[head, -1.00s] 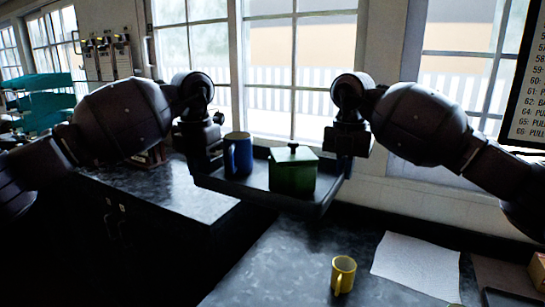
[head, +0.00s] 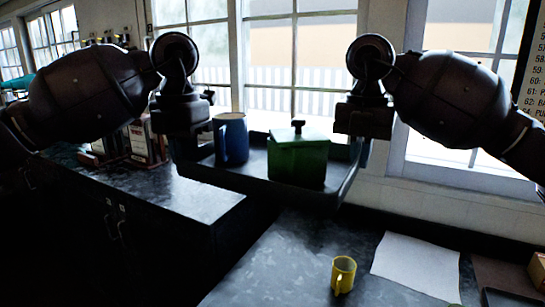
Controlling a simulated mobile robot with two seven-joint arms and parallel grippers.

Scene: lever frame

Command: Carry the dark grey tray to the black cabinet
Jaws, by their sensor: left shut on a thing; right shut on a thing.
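The dark grey tray (head: 255,186) is held in the air between my two grippers, in the middle of the head view. A blue mug (head: 232,139) and a green lidded box (head: 298,158) with a dark knob stand on it. My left gripper (head: 190,140) is shut on the tray's left end. My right gripper (head: 352,140) is shut on its right end. The fingertips are mostly hidden. A black cabinet (head: 125,235) with a grey speckled top stands at the left, below and beyond the tray's left side.
Dark upright items (head: 145,142) stand at the back of the cabinet top. The cabinet top's front right part is clear. Windows are behind.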

